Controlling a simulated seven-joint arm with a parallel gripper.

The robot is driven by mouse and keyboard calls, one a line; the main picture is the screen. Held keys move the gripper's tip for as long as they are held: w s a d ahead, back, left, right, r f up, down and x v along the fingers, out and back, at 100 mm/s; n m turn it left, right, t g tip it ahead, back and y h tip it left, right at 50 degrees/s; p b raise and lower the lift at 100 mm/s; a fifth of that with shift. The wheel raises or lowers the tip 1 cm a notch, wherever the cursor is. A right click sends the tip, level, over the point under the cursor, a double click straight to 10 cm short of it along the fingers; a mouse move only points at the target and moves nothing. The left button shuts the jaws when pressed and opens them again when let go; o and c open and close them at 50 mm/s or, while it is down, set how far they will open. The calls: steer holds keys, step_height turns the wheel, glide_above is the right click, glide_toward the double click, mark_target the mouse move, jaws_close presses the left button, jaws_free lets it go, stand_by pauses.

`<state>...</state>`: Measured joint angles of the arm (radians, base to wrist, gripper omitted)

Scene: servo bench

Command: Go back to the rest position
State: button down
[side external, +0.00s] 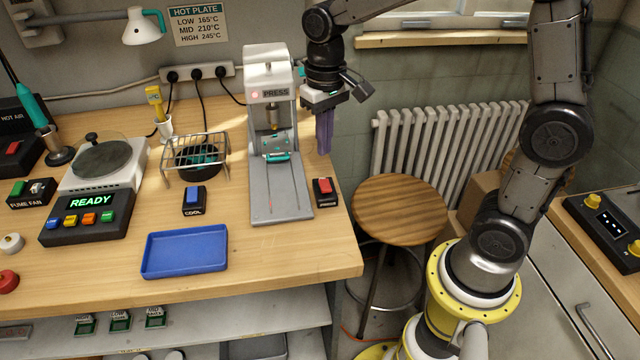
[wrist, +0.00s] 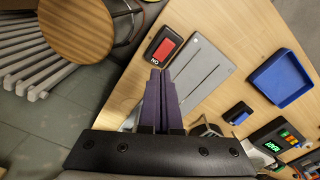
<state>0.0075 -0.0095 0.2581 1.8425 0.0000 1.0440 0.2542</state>
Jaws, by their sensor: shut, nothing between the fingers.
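My gripper (side external: 324,132) hangs fingers-down in the side view, beside the right flank of the press (side external: 270,75) and above the bench's right end. Its purple fingers are together with nothing between them. In the wrist view the closed fingers (wrist: 161,90) point towards the red press button (wrist: 165,49) and the press's grey base plate (wrist: 203,73). The fingers look apart from the button, which sits on the bench below in the side view (side external: 324,190).
A blue tray (side external: 185,252) lies empty at the bench front. A hot plate (side external: 100,165) showing READY, a wire rack (side external: 195,150) and a blue COOL button (side external: 194,200) stand left. A wooden stool (side external: 400,208) and a radiator (side external: 440,140) are right of the bench.

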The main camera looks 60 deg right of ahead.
steer(key=s+r+t, duration=0.2)
steer(key=s+r, duration=0.2)
steer(key=r, duration=0.2)
steer(key=s+n+t, duration=0.3)
steer(key=s, duration=1)
steer(key=shift+s+a+f+t, duration=0.15)
steer(key=shift+s+f+t, duration=0.1)
steer(key=shift+t, duration=0.05)
